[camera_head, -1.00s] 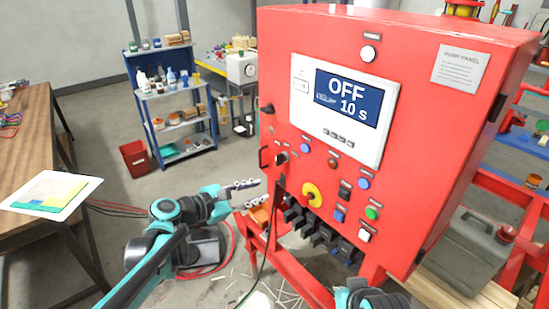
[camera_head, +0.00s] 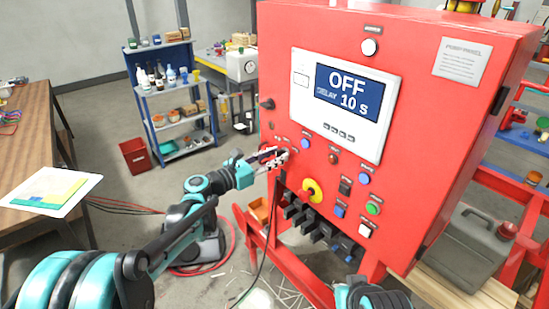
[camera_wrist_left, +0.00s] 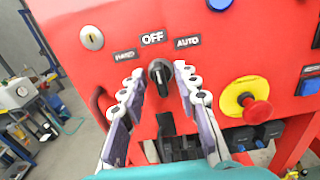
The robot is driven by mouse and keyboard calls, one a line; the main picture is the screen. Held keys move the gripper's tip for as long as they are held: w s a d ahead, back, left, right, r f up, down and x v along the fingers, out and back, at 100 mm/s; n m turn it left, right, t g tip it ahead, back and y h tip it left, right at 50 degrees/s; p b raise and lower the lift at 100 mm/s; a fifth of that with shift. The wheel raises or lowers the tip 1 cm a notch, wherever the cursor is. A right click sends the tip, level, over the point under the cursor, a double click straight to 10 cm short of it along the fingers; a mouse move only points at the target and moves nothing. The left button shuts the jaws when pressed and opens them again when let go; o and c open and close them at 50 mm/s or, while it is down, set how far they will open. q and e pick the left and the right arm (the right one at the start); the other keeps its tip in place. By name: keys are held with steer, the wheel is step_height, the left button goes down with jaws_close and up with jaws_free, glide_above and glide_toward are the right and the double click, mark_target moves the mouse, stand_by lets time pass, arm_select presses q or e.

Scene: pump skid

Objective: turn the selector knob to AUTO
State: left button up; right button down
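The black selector knob (camera_wrist_left: 160,72) is on the red panel (camera_wrist_left: 80,20) in the left wrist view, below the labels HAND (camera_wrist_left: 125,55), OFF (camera_wrist_left: 153,38) and AUTO (camera_wrist_left: 187,42). Its grip points roughly up toward OFF. My left gripper (camera_head: 280,157) is at the panel's left side in the head view and hides the knob there. In the wrist view its open fingers stand either side of the knob, with gaps showing; contact is not visible. The display (camera_head: 347,92) reads OFF and 10 s.
A yellow and red emergency stop (camera_head: 312,191) sits right of and below the knob. Several buttons and switches lie further right. A key lock (camera_wrist_left: 91,38) is left of the labels. Black plugs and a hanging cable are below.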

arm_select(q)
jaws_close()
steer(key=shift+m, duration=0.4)
steer(key=m, duration=0.4)
steer(key=shift+s+m, duration=0.1)
steer(key=shift+m, duration=0.2)
steer(key=shift+m+p, duration=0.35)
steer(key=shift+m, duration=1.85)
jaws_free()
steer(key=shift+d, duration=0.15)
